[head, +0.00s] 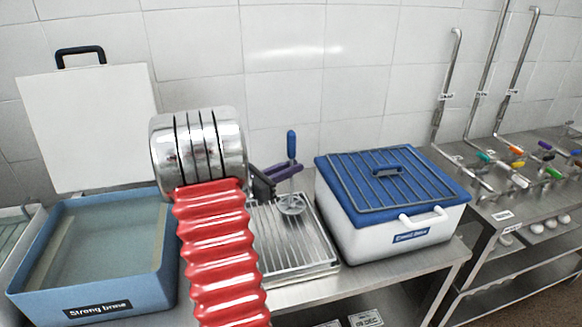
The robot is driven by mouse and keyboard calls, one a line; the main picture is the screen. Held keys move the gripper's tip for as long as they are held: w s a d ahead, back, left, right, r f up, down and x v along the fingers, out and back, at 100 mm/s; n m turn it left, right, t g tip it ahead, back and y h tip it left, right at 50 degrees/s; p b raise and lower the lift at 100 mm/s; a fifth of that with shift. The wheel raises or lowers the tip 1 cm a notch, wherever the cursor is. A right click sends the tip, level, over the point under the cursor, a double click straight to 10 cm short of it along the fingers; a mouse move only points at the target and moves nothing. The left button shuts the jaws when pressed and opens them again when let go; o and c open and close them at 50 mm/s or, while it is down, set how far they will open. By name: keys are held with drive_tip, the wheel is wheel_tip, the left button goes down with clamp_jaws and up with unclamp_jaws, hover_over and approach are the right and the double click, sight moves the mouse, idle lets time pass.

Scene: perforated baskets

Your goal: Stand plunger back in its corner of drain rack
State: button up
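The plunger (291,205) has a blue handle, a thin rod and a round perforated metal disc. It is upright, with its disc over the back part of the drain rack. I cannot tell whether the disc touches the rack or hangs just above it. The drain rack (297,255) is a metal tray with parallel bars, on the counter. My gripper (291,170) has purple fingers that meet at the plunger's rod below the blue handle, and it appears shut on it. My arm hides the rack's left side.
A blue open tub (90,305) stands at left, with a white lid panel (90,130) upright behind it. A white basin with a blue lid and grid (385,240) stands close right of the rack. Taps and pipes (515,165) line the far-right bench. A tiled wall is behind.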

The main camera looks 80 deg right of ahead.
drive_tip(key=o, duration=0.3)
drive_tip(key=shift+f, duration=0.1)
drive_tip(key=v, duration=1.4)
drive_tip(key=shift+d, duration=0.1)
idle(0.5)
drive_tip(key=w+a+r+m+t+y, duration=0.1)
drive_tip(key=w+a+m+t+y, duration=0.1)
drive_tip(key=a, duration=1.4)
drive_tip(key=w+a+r+m+t+y, duration=0.1)
drive_tip(key=a+m+t+y, duration=0.4)
drive_tip(key=a, duration=1.2)
drive_tip(key=w+a+r+m+t+y, duration=0.1)
drive_tip(key=a+t+y, duration=0.6)
drive_tip(key=a, duration=1)
drive_tip(key=w+m+t, duration=0.1)
drive_tip(key=m+t, duration=0.1)
drive_tip(key=shift+w+a+m, duration=0.15)
drive_tip(key=shift+w+m, duration=0.15)
drive_tip(key=shift+w, duration=0.05)
